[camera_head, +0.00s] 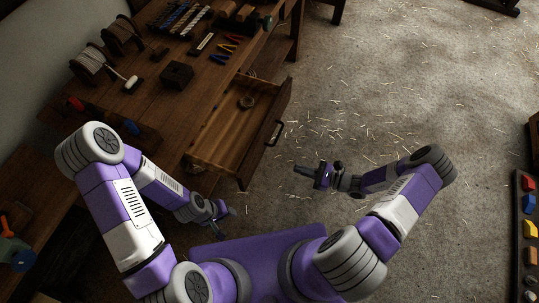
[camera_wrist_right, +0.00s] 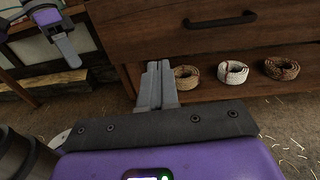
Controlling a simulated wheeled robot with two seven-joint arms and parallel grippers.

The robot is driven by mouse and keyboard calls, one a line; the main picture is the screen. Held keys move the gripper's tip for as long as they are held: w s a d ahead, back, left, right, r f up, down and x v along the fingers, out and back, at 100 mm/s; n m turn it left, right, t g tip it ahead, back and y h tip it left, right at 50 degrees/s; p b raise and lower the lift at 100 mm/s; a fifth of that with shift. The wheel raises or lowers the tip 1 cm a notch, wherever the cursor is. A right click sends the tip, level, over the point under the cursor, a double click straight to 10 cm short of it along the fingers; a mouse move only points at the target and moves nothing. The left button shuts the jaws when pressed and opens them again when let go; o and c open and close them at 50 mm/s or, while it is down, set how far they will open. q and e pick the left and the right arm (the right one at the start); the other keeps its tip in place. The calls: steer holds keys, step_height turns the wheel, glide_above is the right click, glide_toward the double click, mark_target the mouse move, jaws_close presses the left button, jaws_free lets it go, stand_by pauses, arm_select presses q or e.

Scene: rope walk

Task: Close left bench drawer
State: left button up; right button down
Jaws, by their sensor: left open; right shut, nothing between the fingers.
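The wooden bench drawer (camera_head: 238,120) is pulled out from the bench, its inside visible with a small coil in it. Its front carries a dark bar handle (camera_head: 275,133). In the right wrist view the drawer front (camera_wrist_right: 150,35) fills the top, with the black handle (camera_wrist_right: 220,20) on it. My right gripper (camera_head: 300,170) is shut and empty, apart from the drawer, to the right of its front in the head view. Its fingers also show together in the right wrist view (camera_wrist_right: 157,85). My left gripper (camera_head: 224,220) is open, below the drawer's near corner in the head view.
The bench top (camera_head: 150,103) holds wire spools (camera_head: 92,62), a dark block (camera_head: 176,74) and several hand tools. Rope coils (camera_wrist_right: 233,72) lie on a low shelf under the drawer. The straw-strewn floor (camera_head: 390,80) right of the drawer is clear. A rack of coloured blocks (camera_head: 517,235) stands far right.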

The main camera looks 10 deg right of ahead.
steer(key=d+t, duration=0.1)
glide_toward(261, 151)
steer(key=shift+m, duration=0.4)
steer(key=b+x, duration=0.1)
steer(key=x, duration=0.6)
